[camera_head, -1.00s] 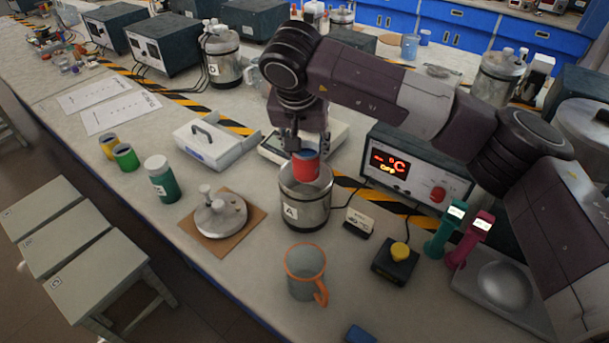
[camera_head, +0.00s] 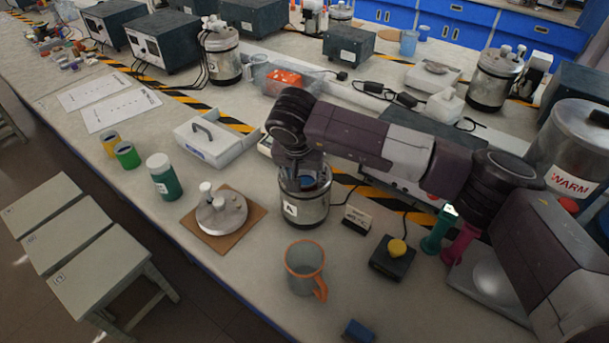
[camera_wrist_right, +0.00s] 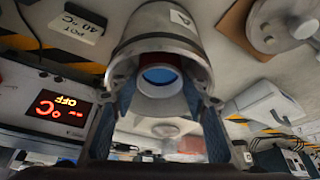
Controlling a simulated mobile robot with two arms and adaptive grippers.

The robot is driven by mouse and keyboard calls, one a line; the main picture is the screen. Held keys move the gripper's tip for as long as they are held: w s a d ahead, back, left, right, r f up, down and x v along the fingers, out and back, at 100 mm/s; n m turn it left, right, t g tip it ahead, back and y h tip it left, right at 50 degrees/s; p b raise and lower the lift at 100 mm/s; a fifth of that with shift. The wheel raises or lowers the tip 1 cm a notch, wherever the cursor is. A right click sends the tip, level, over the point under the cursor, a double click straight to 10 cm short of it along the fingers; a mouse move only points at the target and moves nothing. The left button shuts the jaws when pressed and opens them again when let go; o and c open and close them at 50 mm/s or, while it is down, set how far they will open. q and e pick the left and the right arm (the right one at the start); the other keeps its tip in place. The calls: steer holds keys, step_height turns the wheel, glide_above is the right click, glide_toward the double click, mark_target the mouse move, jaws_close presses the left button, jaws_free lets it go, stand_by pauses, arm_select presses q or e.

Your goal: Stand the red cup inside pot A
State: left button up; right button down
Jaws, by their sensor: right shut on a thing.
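Pot A (camera_head: 305,211), a steel pot with an "A" label, stands open on the bench. My right gripper (camera_head: 303,178) points down at its mouth, with the fingers partly inside. In the right wrist view my right gripper (camera_wrist_right: 160,95) is shut on the red cup (camera_wrist_right: 160,76); its blue inside shows between the fingers, within the rim of pot A (camera_wrist_right: 160,30). The gripper and pot wall hide most of the cup in the head view. Whether the cup touches the pot's floor cannot be told. My left gripper is not in view.
An orange-rimmed mug (camera_head: 305,268) stands in front of the pot. A steel lid (camera_head: 221,214) lies on a brown mat to the left. A yellow-button box (camera_head: 393,256) and a small sign (camera_head: 356,219) are to the right. My right arm covers much of the controller behind.

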steer(key=c, duration=1.5)
jaws_free()
steer(key=shift+f, duration=0.15)
steer(key=shift+c, duration=0.2)
steer(key=shift+o, duration=0.7)
steer(key=shift+r+p, duration=0.25)
steer(key=shift+p, duration=0.05)
steer(key=shift+s+r+b, duration=0.1)
steer(key=shift+r+b, duration=0.2)
steer(key=shift+r, duration=0.05)
steer(key=b+v, duration=0.2)
steer(key=v, duration=0.9)
steer(key=shift+r, duration=0.1)
steer(key=shift+a, duration=0.1)
